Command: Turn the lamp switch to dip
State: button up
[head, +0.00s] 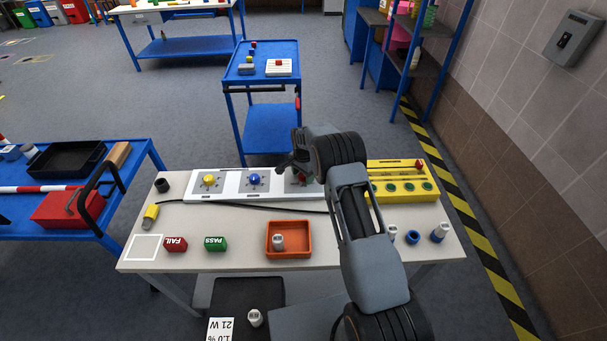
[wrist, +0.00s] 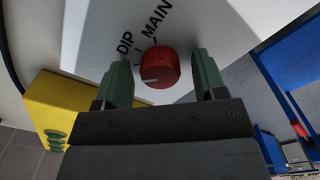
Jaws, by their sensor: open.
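The lamp switch is a round red knob (wrist: 161,66) on a white panel (wrist: 90,35), with the labels DIP (wrist: 125,43) and MAIN (wrist: 157,18) printed beside it. A short white mark on the knob points to the left in the wrist view, at neither label. My gripper (wrist: 162,75) is open, with one green finger on each side of the knob and a visible gap on both sides. In the head view my gripper (head: 297,163) is over the right part of the white panel (head: 232,184), and my arm hides part of it.
A yellow box (head: 402,187) with green buttons stands right of the panel; it also shows in the wrist view (wrist: 55,105). A black cable runs in front. An orange tray (head: 289,252), a red FAIL block (head: 175,244) and a green PASS block (head: 215,244) lie nearer on the table.

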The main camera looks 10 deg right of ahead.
jog(key=shift+c, duration=0.3)
jog(key=c, duration=0.9)
jog(key=shift+f+m+b, duration=0.15)
jog(key=shift+m+b, duration=0.65)
jog(key=shift+b, duration=0.05)
jog(key=shift+m+b, duration=0.85)
jog(key=shift+m, duration=0.35)
jog(key=shift+m+b, duration=0.95)
jog(key=shift+m, duration=1.35)
